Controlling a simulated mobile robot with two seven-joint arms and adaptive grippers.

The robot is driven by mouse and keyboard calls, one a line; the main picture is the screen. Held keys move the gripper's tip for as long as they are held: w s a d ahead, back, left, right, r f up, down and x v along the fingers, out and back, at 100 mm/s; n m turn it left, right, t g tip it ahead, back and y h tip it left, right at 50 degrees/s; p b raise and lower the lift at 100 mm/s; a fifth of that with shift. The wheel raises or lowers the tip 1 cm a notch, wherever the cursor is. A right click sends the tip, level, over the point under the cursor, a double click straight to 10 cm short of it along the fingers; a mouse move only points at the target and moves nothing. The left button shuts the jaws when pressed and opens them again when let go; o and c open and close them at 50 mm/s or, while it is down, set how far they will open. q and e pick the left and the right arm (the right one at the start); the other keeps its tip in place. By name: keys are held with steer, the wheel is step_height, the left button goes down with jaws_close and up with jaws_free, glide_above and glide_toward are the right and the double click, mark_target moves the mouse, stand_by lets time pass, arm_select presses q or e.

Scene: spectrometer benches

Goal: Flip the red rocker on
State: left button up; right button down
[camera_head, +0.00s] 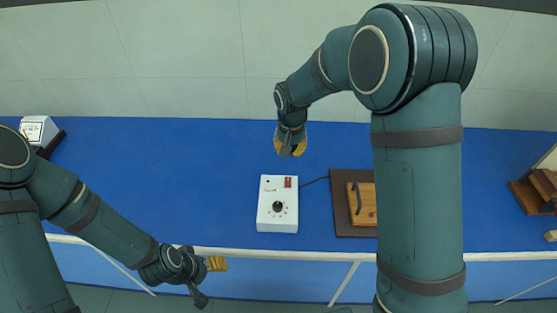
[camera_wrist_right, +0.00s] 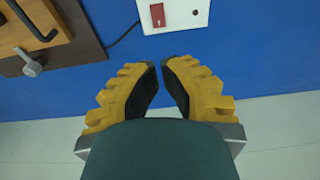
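The red rocker (camera_head: 288,182) is at the upper right of the top face of a white box (camera_head: 266,220), which also has a black knob (camera_head: 278,206). In the right wrist view, the rocker (camera_wrist_right: 157,15) shows at the top edge; which way it is tipped I cannot tell. My right gripper (camera_head: 291,150) hangs over the blue bench behind the box, apart from it. In its wrist view, its yellow fingers (camera_wrist_right: 161,68) are slightly apart with nothing between them. My left gripper (camera_head: 219,264) is low at the bench's front edge, left of the box; its opening is unclear.
A dark cable (camera_head: 316,181) runs from the box toward a brown board (camera_head: 343,222) with an orange panel and handle on the right, partly behind my right arm. A white device (camera_head: 38,129) stands far left, wooden parts (camera_head: 527,197) far right. The blue bench is clear left of the box.

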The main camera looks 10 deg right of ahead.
mark_target(288, 178)
steer(key=shift+w+r, duration=0.3)
steer(key=shift+r, duration=0.25)
steer(key=f, duration=0.4)
steer(key=w+f, duration=0.1)
steer(key=f, duration=0.4)
steer(key=w+f, duration=0.1)
steer(key=f, duration=0.4)
steer(key=shift+d, duration=0.3)
